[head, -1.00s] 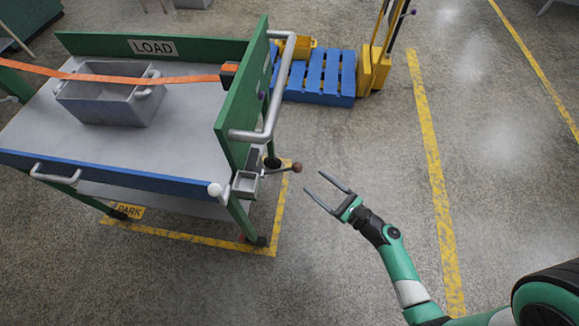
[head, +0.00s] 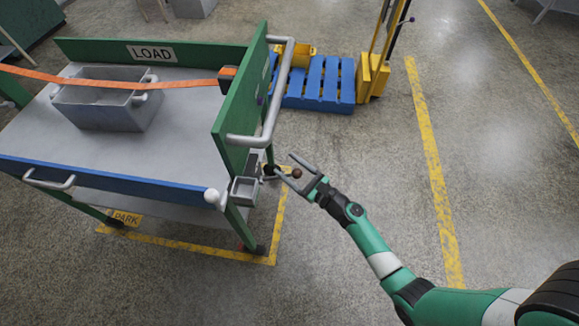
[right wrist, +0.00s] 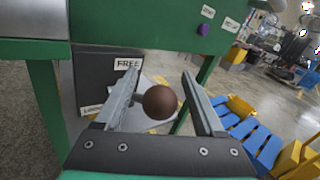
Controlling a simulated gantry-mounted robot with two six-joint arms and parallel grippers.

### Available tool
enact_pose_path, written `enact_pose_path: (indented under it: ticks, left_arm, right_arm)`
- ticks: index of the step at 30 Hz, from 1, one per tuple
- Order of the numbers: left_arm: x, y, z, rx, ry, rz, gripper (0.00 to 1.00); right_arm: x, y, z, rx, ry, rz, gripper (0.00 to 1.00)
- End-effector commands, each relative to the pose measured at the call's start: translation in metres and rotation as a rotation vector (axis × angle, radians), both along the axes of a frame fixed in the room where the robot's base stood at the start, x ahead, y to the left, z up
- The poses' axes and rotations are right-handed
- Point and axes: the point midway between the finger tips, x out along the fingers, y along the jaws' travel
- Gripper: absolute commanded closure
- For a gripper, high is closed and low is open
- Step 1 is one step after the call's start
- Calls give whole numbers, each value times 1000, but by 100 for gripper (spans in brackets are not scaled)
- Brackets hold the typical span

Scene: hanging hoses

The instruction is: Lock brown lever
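The brown lever's round knob (head: 297,173) sits at the end of a short rod on the right end of the cart (head: 236,110). My right gripper (head: 284,163) is open around the knob, with a finger on each side. In the right wrist view the knob (right wrist: 160,102) lies between the open fingers (right wrist: 161,76), with gaps visible. Behind it is a dark panel with a FREE label (right wrist: 128,64) above and a partly covered label (right wrist: 92,110) below. My left gripper is not in view.
The cart carries a grey bin (head: 95,105) under an orange strap (head: 120,79). A grey handrail (head: 277,95) rises above the lever, and a small grey box (head: 244,190) hangs beside it. A blue pallet (head: 318,85) stands behind. Floor to the right is clear.

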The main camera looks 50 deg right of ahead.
Motion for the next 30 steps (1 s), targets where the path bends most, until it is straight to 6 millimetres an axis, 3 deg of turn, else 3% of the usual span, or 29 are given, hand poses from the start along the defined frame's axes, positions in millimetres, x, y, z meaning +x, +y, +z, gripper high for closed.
enact_pose_path:
  ticks: [1,12,30]
  left_arm:
    - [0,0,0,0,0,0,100]
    - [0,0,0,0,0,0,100]
    - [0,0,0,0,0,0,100]
  right_arm:
    - [0,0,0,0,0,0,36]
    - [0,0,0,-1,0,-1,100]
    - [-1,-1,-1,-4,2,-2,100]
